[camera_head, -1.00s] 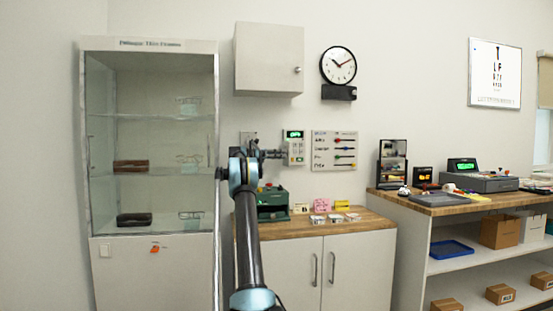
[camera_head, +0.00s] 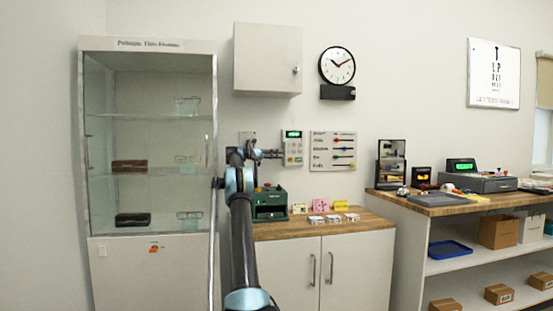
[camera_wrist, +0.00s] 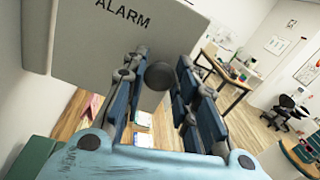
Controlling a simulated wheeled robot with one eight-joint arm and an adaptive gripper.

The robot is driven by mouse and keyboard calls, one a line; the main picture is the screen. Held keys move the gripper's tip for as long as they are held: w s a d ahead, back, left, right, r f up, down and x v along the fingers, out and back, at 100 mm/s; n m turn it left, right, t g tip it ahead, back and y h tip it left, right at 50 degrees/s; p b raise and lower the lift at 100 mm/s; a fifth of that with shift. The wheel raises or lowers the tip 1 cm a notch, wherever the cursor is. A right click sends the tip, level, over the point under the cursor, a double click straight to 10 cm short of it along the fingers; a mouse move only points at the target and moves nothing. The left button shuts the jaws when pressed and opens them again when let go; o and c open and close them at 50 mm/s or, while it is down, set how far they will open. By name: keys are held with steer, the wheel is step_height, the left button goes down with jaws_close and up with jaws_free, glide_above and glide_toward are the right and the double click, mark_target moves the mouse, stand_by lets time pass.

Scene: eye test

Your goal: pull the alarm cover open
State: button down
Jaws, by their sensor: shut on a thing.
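The alarm cover (camera_wrist: 90,45) is a pale grey panel marked ALARM, large in the wrist view. It faces the wrist camera and appears to stand out from the wall. Its dark round knob (camera_wrist: 160,77) is between the fingers of my gripper (camera_wrist: 157,92), which is shut on it. In the head view my gripper (camera_head: 273,154) is small, just left of a wall keypad unit (camera_head: 292,148) with a lit green display. The cover's exact opening angle is hard to tell, and the fingers hide part of its lower edge.
A wooden-topped cabinet (camera_head: 345,226) below holds a green device (camera_head: 269,204) and small cards. A glass display case (camera_head: 150,90) stands to the left. A white wall cabinet (camera_head: 267,60) hangs above. A panel with coloured sliders (camera_head: 333,151) is right of the keypad.

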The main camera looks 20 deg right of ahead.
steer(key=c, duration=1.2)
jaws_free()
steer(key=shift+c, duration=0.2)
